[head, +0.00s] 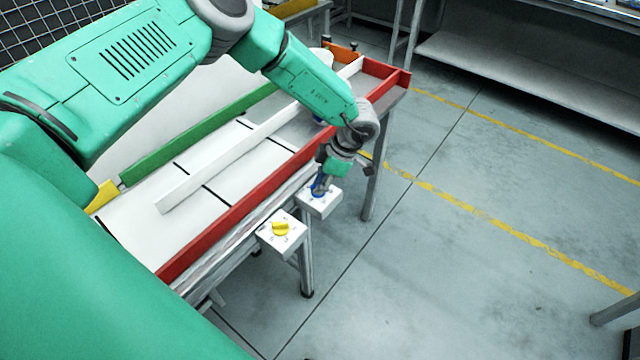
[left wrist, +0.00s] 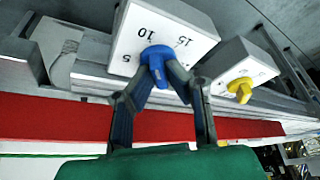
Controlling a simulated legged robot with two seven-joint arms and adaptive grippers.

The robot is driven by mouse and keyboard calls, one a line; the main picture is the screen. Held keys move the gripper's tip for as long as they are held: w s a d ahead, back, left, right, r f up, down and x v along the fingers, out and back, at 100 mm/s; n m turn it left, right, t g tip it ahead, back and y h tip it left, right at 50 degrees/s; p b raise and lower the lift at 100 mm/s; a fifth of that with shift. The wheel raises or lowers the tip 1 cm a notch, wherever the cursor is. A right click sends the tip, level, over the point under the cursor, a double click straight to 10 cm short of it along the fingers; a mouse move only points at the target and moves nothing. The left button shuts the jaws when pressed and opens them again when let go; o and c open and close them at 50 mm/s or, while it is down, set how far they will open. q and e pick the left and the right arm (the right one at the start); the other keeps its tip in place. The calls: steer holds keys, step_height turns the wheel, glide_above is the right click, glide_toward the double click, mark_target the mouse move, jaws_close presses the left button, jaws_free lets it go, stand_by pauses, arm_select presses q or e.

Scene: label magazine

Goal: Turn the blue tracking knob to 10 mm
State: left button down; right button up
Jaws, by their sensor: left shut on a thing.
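The blue tracking knob (head: 317,188) sits on a small white dial box (head: 322,207) by the table's front side. My left gripper (head: 321,181) reaches down onto it from above. In the left wrist view the blue knob (left wrist: 154,55) shows between the fingers of my left gripper (left wrist: 163,72), which is shut on it. The dial box (left wrist: 187,18) carries the marks 5, 10 and 15, seen upside down around the knob. I cannot tell which mark the knob points to. My right gripper is not in view.
A second white box (head: 285,244) with a yellow knob (head: 280,229) stands beside the first. Behind them runs a table with a red rail (head: 240,210), a white bar (head: 250,145) and a green rail (head: 190,138).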

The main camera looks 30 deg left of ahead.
arm_select(q)
steer(key=shift+w, duration=0.15)
steer(key=c, duration=1.6)
jaws_free()
steer(key=shift+r, duration=0.1)
steer(key=v, duration=1.1)
steer(key=shift+w+r, duration=0.2)
steer(key=shift+r, duration=0.1)
steer(key=shift+d, duration=0.1)
